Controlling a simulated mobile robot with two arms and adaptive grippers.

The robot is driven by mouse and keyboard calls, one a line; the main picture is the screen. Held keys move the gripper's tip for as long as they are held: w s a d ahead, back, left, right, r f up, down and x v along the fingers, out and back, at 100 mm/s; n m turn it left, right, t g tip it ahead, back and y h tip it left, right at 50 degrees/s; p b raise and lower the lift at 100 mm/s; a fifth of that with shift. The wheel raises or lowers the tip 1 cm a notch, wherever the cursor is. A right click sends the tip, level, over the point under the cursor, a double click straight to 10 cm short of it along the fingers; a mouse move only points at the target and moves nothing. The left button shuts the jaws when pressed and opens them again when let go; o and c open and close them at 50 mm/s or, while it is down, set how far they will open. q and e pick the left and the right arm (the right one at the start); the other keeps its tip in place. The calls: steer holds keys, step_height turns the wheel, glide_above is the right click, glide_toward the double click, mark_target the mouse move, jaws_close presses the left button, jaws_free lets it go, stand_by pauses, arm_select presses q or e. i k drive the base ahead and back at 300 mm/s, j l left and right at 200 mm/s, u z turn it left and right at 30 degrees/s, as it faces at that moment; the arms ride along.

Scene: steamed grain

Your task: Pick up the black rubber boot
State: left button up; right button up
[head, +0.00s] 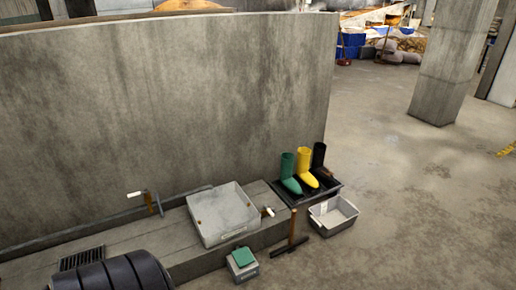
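The black rubber boot (319,156) stands upright at the right end of a row of three boots. A yellow boot (303,163) is just left of it, and a green boot (287,172) is left of that. All three stand in a black tray (296,200) beside the concrete wall. A small brown item (325,173) in front of the black boot hides its lower part.
A light grey open tub (333,217) lies before the boot tray. A large pale tray (222,212) sits on a low ledge to the left. A hammer-like tool (292,238) and a green-topped box (243,262) are on the floor. Open floor (410,220) lies right.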

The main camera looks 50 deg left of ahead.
mark_target(322, 174)
steer(key=u, duration=1.25)
